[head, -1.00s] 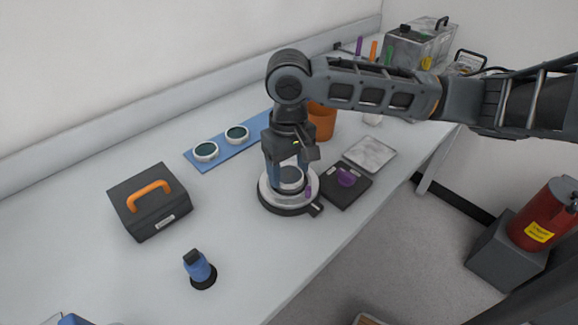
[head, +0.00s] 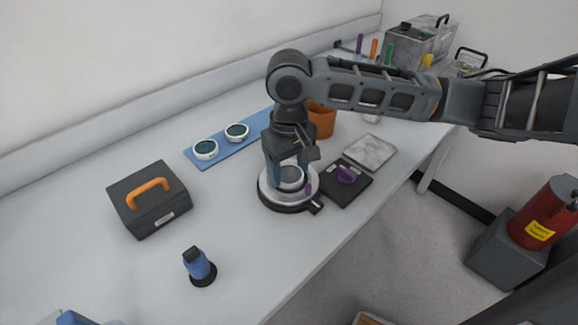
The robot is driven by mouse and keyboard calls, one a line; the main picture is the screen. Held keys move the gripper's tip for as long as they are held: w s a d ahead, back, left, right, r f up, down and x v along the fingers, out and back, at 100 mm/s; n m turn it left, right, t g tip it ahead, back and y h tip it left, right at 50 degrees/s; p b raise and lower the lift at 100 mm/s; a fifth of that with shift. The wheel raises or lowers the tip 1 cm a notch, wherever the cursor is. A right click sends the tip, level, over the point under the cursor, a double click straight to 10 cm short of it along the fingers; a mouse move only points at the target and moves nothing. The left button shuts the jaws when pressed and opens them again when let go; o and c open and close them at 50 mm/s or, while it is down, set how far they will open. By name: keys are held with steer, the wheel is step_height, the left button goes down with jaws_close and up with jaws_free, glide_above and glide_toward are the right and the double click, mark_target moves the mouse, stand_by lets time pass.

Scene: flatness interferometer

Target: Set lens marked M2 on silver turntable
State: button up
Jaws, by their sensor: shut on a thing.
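The silver turntable (head: 271,197) is a round disc on a dark base on the bench. My gripper (head: 288,178) points down over it, with its blue fingers shut on a round lens (head: 290,177). The held lens is at the turntable's top, near its middle; I cannot tell whether it touches the surface. Its marking is not readable. Two other lenses with white rims, a left one (head: 205,149) and a right one (head: 237,133), lie on the blue mat (head: 218,155).
A black box with a purple knob (head: 346,174) and a grey plate (head: 370,152) stand right of the turntable. An orange pot (head: 321,120) is behind my gripper. A black case (head: 150,203) and a blue device (head: 198,266) are at left.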

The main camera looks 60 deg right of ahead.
steer(key=shift+s+a+f+b, duration=0.15)
steer(key=shift+f+b, duration=0.15)
steer(key=shift+f, duration=0.5)
steer(key=o, duration=1.3)
steer(key=shift+c, duration=0.2)
step_height(320, 180, up, 9)
steer(key=shift+a+r, duration=0.1)
steer(key=shift+r, duration=0.1)
